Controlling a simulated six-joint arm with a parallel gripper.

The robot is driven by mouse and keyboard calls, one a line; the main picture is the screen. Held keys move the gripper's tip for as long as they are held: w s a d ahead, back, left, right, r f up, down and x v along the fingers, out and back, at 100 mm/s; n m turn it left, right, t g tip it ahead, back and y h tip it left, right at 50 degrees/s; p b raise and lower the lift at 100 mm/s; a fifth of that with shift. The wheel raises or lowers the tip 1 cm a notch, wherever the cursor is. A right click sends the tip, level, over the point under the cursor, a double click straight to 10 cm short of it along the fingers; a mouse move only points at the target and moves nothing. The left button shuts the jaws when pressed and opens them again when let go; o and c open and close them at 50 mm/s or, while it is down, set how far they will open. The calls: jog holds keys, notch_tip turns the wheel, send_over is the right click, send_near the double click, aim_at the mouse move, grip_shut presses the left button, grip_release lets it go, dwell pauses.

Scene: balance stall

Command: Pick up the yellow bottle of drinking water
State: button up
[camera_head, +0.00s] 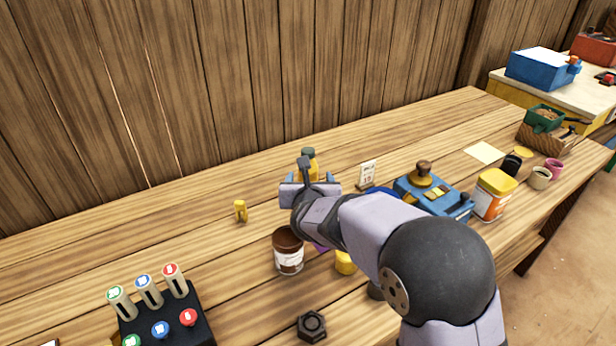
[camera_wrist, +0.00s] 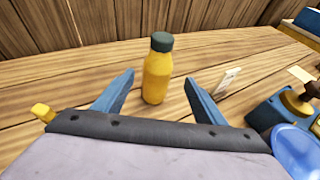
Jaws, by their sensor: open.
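The yellow bottle (camera_wrist: 156,80) with a dark green cap stands upright on the wooden table in the wrist view. It is just ahead of my gripper (camera_wrist: 158,88), roughly centred between the two blue fingers. The fingers are open, apart from the bottle on both sides. In the head view the bottle (camera_head: 313,165) shows only its upper part. My gripper (camera_head: 310,178) and wrist hide the rest of it there.
A small white card (camera_head: 367,174) stands right of the bottle, near a blue scale (camera_head: 436,196). A small yellow piece (camera_head: 240,210) is to the left. A brown jar (camera_head: 288,251) and a yellow block (camera_head: 345,263) sit nearer. The wooden wall rises behind.

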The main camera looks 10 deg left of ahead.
jog(key=shift+x, duration=1.1)
jog(key=shift+w+p, duration=0.1)
jog(key=shift+p, duration=0.25)
jog(key=shift+a+p+x, duration=0.15)
jog(key=shift+p+x, duration=0.3)
jog(key=shift+x, duration=0.8)
jog(key=shift+a+p+x, duration=0.15)
jog(key=shift+p+x, duration=0.3)
jog(key=shift+x, duration=0.8)
jog(key=shift+r, duration=0.15)
jog(key=c, duration=1.4)
